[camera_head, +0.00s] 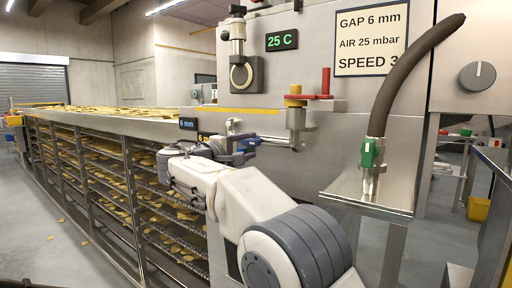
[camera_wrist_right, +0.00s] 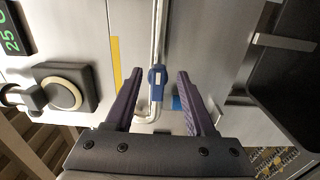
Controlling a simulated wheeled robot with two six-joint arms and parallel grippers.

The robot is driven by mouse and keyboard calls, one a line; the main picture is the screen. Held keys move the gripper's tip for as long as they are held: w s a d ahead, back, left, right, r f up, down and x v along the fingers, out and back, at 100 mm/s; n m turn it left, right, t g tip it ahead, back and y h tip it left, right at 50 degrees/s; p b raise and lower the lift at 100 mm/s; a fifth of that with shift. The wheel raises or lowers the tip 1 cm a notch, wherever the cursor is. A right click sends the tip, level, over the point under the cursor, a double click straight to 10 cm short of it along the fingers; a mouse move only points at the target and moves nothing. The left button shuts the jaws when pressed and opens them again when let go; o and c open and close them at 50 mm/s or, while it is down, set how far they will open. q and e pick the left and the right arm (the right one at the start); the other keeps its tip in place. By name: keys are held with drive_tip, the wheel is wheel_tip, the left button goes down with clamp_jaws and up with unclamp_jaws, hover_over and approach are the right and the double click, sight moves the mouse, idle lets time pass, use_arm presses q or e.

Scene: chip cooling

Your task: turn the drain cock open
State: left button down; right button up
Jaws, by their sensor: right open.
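A small cock with a blue handle (camera_wrist_right: 157,84) sits on a thin metal pipe (camera_wrist_right: 159,30) in the right wrist view. The handle lies in line with the pipe. My right gripper (camera_wrist_right: 156,74) is open, with one dark purple finger on each side of the handle and a visible gap to both. In the head view my right gripper (camera_head: 238,150) reaches to the machine front below the brass-and-red valve; its fingers and the blue handle overlap there and are hard to tell apart. My left gripper is not in view.
A red-levered valve (camera_head: 325,82) stands above my right gripper. A green-handled valve (camera_head: 370,152) under a dark hose is to the right, over a metal shelf (camera_head: 345,190). A round sight port (camera_wrist_right: 66,94) juts out left in the wrist view. Chip racks (camera_head: 100,165) extend left.

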drive_tip(key=v, duration=0.5)
drive_tip(key=shift+s+a, duration=0.25)
drive_tip(key=shift+s, duration=0.05)
drive_tip(key=s+d+f+n+g+y, duration=0.1)
drive_tip(key=s+d+f+g+y, duration=0.15)
drive_tip(key=f, duration=0.25)
drive_tip(key=s+d+f+g+y, duration=0.1)
drive_tip(key=s+f+g+y, duration=0.15)
drive_tip(key=f, duration=0.35)
drive_tip(key=s+d+f+m+g+y, duration=0.1)
drive_tip(key=s+d+f+g+y, duration=0.15)
drive_tip(key=s+f, duration=0.65)
drive_tip(key=s+d+f+m+g+y, duration=0.2)
drive_tip(key=s+f+g, duration=0.25)
drive_tip(key=s, duration=0.85)
drive_tip(key=s+d+f+m+g+y, duration=0.1)
drive_tip(key=s+d+f+g+y, duration=0.1)
drive_tip(key=s+f, duration=0.75)
wheel_tip(320, 180, up, 21)
drive_tip(key=s+p, duration=0.2)
drive_tip(key=p, duration=1.7)
drive_tip(key=shift+s+g+p, duration=0.3)
drive_tip(key=shift+s, duration=0.1)
drive_tip(key=shift+a+f, duration=0.1)
